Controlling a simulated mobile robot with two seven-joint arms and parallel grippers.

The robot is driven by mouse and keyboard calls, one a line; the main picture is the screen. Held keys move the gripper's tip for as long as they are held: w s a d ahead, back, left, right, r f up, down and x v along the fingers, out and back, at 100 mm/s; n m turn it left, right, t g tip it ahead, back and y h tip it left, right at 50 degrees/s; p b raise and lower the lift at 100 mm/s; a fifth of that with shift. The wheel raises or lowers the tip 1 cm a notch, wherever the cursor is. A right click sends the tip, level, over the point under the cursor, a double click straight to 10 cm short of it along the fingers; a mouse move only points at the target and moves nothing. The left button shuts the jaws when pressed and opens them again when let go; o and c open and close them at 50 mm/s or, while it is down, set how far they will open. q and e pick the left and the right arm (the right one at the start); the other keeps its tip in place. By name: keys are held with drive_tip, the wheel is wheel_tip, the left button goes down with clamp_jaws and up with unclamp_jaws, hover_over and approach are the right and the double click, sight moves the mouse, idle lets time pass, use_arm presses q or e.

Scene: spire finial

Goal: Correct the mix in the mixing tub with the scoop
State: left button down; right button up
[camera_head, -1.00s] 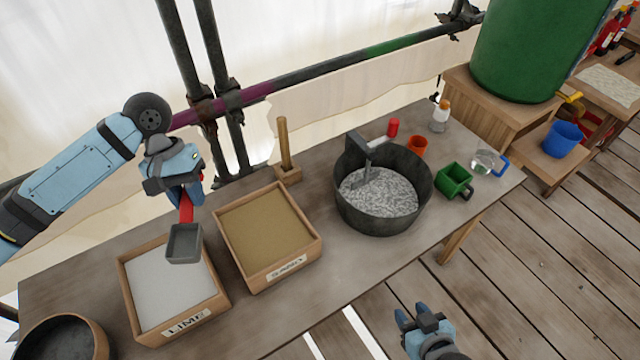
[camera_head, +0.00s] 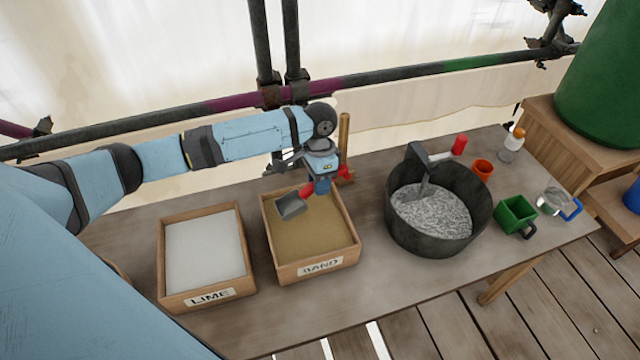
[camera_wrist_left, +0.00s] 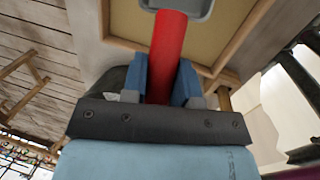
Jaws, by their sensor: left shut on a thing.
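The scoop (camera_head: 291,205) has a grey pan and a red handle. My left gripper (camera_head: 318,184) is shut on the red handle and holds the scoop over the sand box (camera_head: 320,268). In the left wrist view the red handle (camera_wrist_left: 168,50) is between the blue fingers, with only the edge of the pan in view. I cannot tell whether the pan touches the sand or holds any. The mixing tub (camera_head: 430,243) stands to the right, dark and round, with a grey speckled mix (camera_head: 432,215) and a red-handled tool (camera_head: 428,180) in it. The right gripper is out of view.
The lime box (camera_head: 205,297) stands left of the sand box. A wooden post (camera_head: 344,140) stands behind the sand. Scaffold pipes run behind the table.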

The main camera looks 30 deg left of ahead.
use_arm(q)
wheel_tip(320, 180, down, 10)
drive_tip(key=s+t+h+b, duration=0.1)
drive_tip(key=b, duration=0.7)
drive_tip(key=shift+a+r+t, duration=0.15)
drive_tip(key=shift+a+t, duration=0.15)
drive_tip(key=shift+t, duration=0.1)
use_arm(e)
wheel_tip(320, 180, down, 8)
use_arm(q)
drive_tip(key=shift+r, duration=0.1)
drive_tip(key=shift+g+y, duration=0.4)
drive_tip(key=shift+g, duration=0.4)
drive_tip(key=r+p, duration=0.2)
drive_tip(key=p, duration=0.1)
drive_tip(key=r+p, duration=0.3)
drive_tip(key=w+r+p, duration=0.1)
drive_tip(key=r+p, duration=0.2)
drive_tip(key=shift+d, duration=0.3)
drive_tip(key=shift+r+p, duration=0.4)
drive_tip(key=shift+p, duration=0.1)
drive_tip(key=shift+f, duration=0.1)
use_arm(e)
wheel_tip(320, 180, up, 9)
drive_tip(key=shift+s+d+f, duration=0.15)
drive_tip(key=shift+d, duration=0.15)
